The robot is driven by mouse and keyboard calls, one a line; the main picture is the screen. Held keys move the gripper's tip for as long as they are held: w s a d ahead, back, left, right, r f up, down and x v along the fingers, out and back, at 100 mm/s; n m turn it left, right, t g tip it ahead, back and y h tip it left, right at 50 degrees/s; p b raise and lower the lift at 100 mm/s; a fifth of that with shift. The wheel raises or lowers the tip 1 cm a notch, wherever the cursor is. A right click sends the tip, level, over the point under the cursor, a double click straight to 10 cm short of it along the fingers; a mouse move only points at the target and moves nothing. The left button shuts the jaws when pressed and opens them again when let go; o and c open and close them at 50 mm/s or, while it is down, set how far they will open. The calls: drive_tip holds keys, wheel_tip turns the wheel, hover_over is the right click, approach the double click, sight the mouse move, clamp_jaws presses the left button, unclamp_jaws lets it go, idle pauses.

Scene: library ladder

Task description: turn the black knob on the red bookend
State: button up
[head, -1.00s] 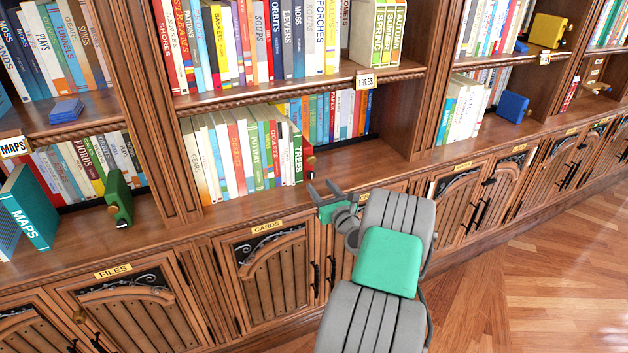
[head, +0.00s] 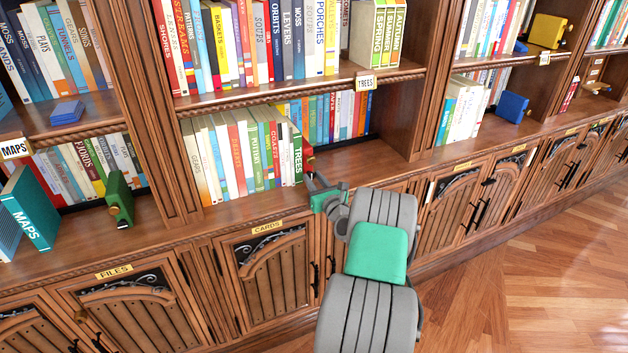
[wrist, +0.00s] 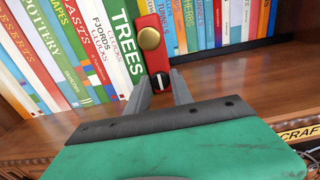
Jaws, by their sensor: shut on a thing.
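The red bookend (wrist: 167,24) stands upright at the right end of the book row, beside the green TREES book. In the head view the red bookend (head: 308,153) shows just beyond my gripper (head: 316,182). A round brass knob (wrist: 150,38) sits on its upper part. The black knob (wrist: 160,82) is low on its face, with a white line that stands about upright. My gripper (wrist: 161,80) has one finger on each side of the black knob and is shut on it. The knob's sides are partly hidden by the fingertips.
The TREES book (wrist: 124,40) and its row stand close to the left of the fingers. To the right the shelf board (wrist: 235,70) is bare in front of another row of books. A CRAFT label (wrist: 299,133) is on the front edge.

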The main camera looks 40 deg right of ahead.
clamp_jaws()
drive_tip(key=shift+f, duration=0.1)
drive_tip(key=n+b, duration=0.3)
drive_tip(key=shift+f+n, duration=0.1)
drive_tip(key=shift+n, duration=0.3)
drive_tip(key=n+b, duration=0.4)
drive_tip(key=n, duration=0.1)
drive_tip(key=shift+a+f, duration=0.1)
drive_tip(key=n+b, duration=0.4)
drive_tip(key=n, duration=0.1)
drive_tip(key=shift+n+b, duration=1.85)
drive_tip(key=shift+n, duration=0.25)
